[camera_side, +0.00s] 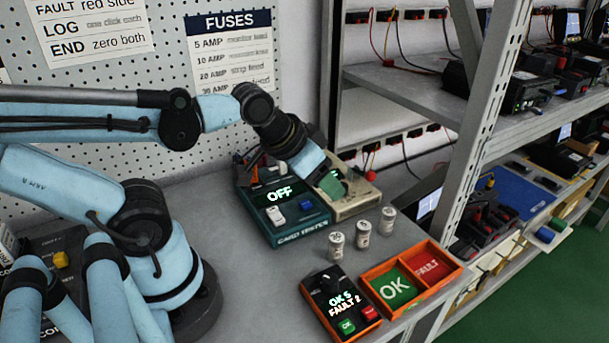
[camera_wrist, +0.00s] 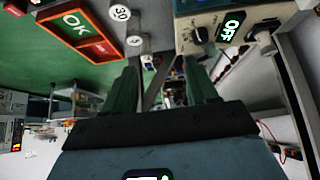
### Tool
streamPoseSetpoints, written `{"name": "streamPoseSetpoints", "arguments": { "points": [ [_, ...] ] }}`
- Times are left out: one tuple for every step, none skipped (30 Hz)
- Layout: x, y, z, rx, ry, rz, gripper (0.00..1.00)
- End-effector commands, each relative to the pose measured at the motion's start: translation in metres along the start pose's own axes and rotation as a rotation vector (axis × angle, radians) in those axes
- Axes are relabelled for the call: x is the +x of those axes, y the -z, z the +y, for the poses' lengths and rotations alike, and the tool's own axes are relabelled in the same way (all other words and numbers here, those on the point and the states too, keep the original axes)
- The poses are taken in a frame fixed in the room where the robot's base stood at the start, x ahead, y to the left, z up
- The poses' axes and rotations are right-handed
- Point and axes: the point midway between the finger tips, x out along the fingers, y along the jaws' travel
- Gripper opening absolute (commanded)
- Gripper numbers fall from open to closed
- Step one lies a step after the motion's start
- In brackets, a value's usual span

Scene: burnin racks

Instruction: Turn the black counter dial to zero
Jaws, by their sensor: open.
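The black counter (camera_side: 341,304) sits near the bench's front edge in the side view. Its display reads "OK 5 FAULT 2", with a green OK button (camera_side: 347,327) and a red button (camera_side: 369,313) below. A dark dial (camera_side: 328,281) appears on its upper part; its setting is too small to read. My gripper (camera_side: 331,184) is open, with green fingers, over the beige box behind the counter, well apart from the counter. In the wrist view my gripper (camera_wrist: 163,82) shows two spread fingers with nothing held between them. The counter is not clearly visible there.
The teal card tester (camera_side: 290,232) reads OFF beside the beige box (camera_side: 356,203). Three small canisters (camera_side: 362,236) stand between these and the orange OK/FAULT tray (camera_side: 446,262). A metal rack upright (camera_side: 484,120) rises at right. Bare bench lies left of the counter.

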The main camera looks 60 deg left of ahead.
Motion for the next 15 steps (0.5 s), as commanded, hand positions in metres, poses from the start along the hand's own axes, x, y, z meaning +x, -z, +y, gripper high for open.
{"name": "streamPoseSetpoints", "arguments": {
  "points": [
    [0.0, 0.0, 0.0, -0.002, -0.001, -0.001, 0.54],
    [0.0, 0.0, 0.001, -0.007, -0.002, -0.005, 0.54],
    [0.0, 0.0, 0.003, -0.018, -0.006, -0.014, 0.54],
    [-0.001, 0.0, 0.006, -0.032, -0.011, -0.025, 0.54],
    [-0.001, 0.0, 0.009, -0.051, -0.016, -0.041, 0.54],
    [-0.002, -0.001, 0.015, -0.086, -0.025, -0.068, 0.54],
    [-0.003, -0.002, 0.02, -0.117, -0.03, -0.094, 0.54],
    [-0.004, -0.003, 0.026, -0.154, -0.035, -0.124, 0.54],
    [-0.006, -0.004, 0.035, -0.207, -0.037, -0.169, 0.54],
    [-0.007, -0.005, 0.042, -0.25, -0.036, -0.205, 0.54],
    [-0.009, -0.007, 0.048, -0.295, -0.03, -0.243, 0.54],
    [-0.012, -0.009, 0.057, -0.353, -0.018, -0.295, 0.54],
    [-0.015, -0.011, 0.064, -0.397, -0.005, -0.331, 0.54],
    [-0.017, -0.013, 0.07, -0.438, 0.011, -0.366, 0.54],
    [-0.021, -0.015, 0.078, -0.49, 0.036, -0.409, 0.54]
  ]
}}
